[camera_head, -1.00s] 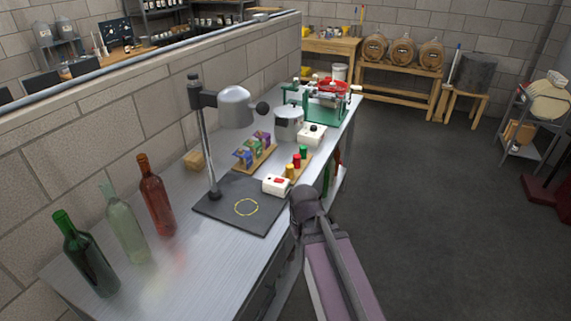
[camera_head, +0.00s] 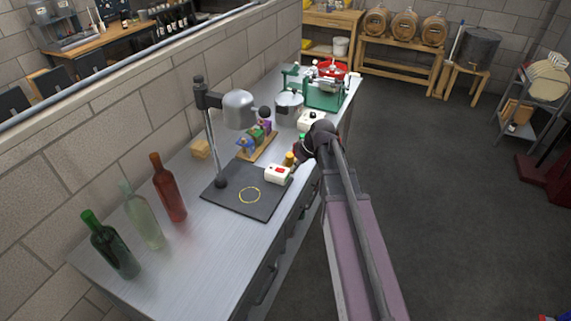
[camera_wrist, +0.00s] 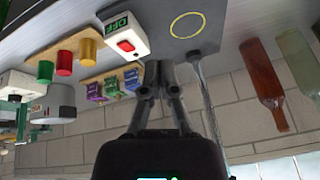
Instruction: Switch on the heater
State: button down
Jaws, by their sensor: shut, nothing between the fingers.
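The heater (camera_head: 238,108) is a grey domed head on an upright post over a dark base plate (camera_head: 224,202) with a yellow ring, which also shows in the wrist view (camera_wrist: 187,25). A white switch box (camera_head: 277,175) with a red rocker sits at the plate's edge. In the head view my arm hides most of the gripper.
Green (camera_head: 110,244), pale (camera_head: 143,218) and red (camera_head: 168,188) bottles stand at the near left. Beyond the box are coloured capsules, small boxes (camera_head: 257,138), a metal pot (camera_head: 289,108) and a green machine (camera_head: 325,92). A block wall borders the bench; open floor lies right.

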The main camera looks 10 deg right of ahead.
jog(key=w+d+r+n+t+y, duration=0.1)
jog(key=w+d+r+n, duration=0.1)
jog(key=w, duration=0.5)
jog(key=shift+w+d+n+y, duration=0.25)
jog(key=shift+d+n+y, duration=0.15)
jog(key=shift+d+n, duration=0.35)
jog(key=shift+a+f, duration=0.1)
jog(key=shift+a, duration=0.1)
jog(key=b, duration=0.8)
send_over(280, 170)
jog(key=d, duration=0.2)
jog(key=f, duration=0.8)
jog(key=shift+s+a, duration=0.2)
jog(key=shift+s, duration=0.15)
jog(key=shift+s+d+f+b, duration=0.1)
jog(key=shift+f+b, duration=0.8)
jog(key=shift+b, duration=0.1)
jog(key=shift+s+d+f+b, duration=0.1)
jog(key=shift+f+b, duration=0.8)
jog(key=shift+b, duration=0.05)
jog(key=shift+a, duration=0.1)
